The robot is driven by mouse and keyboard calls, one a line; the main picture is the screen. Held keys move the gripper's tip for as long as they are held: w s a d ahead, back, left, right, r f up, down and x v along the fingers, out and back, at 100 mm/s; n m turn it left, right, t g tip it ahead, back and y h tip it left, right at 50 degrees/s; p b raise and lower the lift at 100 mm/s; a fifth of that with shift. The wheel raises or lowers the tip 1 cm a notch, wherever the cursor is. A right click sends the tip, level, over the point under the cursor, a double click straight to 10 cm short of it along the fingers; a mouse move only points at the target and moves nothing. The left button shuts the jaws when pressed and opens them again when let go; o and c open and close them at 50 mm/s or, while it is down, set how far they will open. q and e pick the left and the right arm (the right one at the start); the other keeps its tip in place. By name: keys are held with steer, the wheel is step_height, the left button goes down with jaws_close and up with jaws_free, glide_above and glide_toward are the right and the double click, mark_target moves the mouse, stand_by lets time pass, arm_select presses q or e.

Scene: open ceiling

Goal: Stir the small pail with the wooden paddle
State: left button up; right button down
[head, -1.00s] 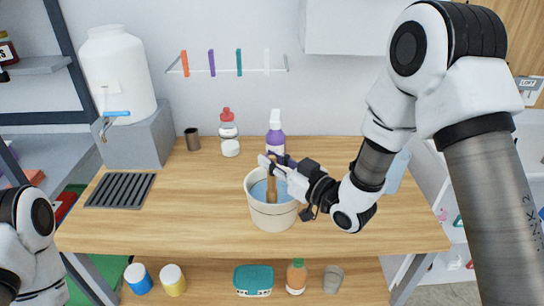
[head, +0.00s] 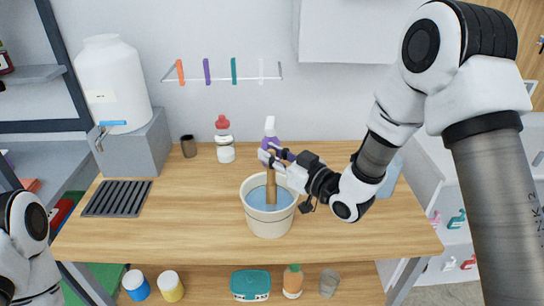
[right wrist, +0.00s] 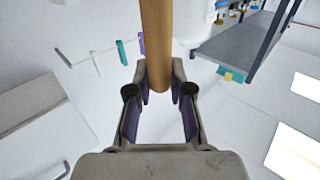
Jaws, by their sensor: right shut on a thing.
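The small pail (head: 268,222) is cream-coloured, holds blue liquid and stands upright on the wooden table. The wooden paddle (head: 271,188) stands nearly upright in it, with its lower end hidden in the liquid. My right gripper (head: 273,159) is above the pail, shut on the upper part of the paddle. In the right wrist view the paddle's handle (right wrist: 157,45) runs up from between the fingertips (right wrist: 159,75). My left arm shows at the left edge of the head view, but its gripper is out of view.
A purple spray bottle (head: 270,140) stands close behind my right gripper. A drain grate (head: 118,198) lies left, near a white water tank (head: 112,85). The table's front left is clear.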

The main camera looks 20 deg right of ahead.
steer(key=shift+r+p, duration=2.75)
steer(key=shift+r, duration=1.6)
step_height(320, 180, up, 3)
steer(key=shift+s+r+p, duration=0.1)
steer(key=shift+p, duration=0.85)
